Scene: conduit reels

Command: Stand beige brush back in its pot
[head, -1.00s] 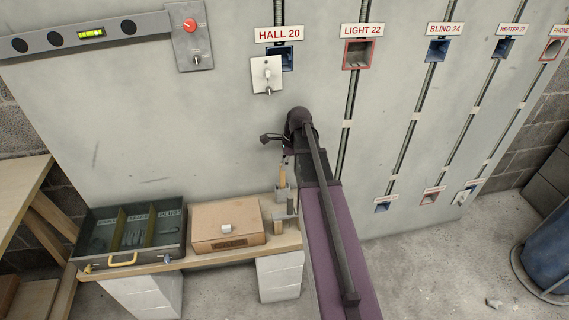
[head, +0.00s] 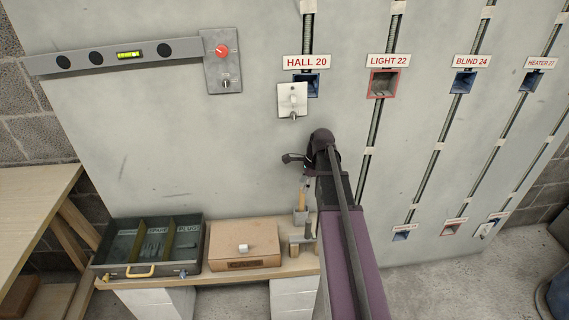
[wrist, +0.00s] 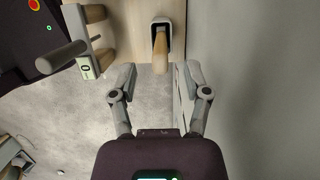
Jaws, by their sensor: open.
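The beige brush (head: 301,200) stands with its handle up in a small grey pot (head: 300,217) at the back right of the bench. In the wrist view the handle (wrist: 160,55) rises out of the pot's dark mouth (wrist: 167,21). My gripper (head: 306,181) is above the brush. In the wrist view my gripper (wrist: 160,72) is open, its two fingers apart on either side of the handle's line and not touching it. The brush's lower end is hidden in the pot.
A grey-and-wood tool (wrist: 90,42) stands left of the pot in the wrist view. A cardboard box (head: 240,244) and an open toolbox (head: 150,268) are farther left on the bench (head: 215,275). The grey wall panel (wrist: 260,90) is close on the right in the wrist view.

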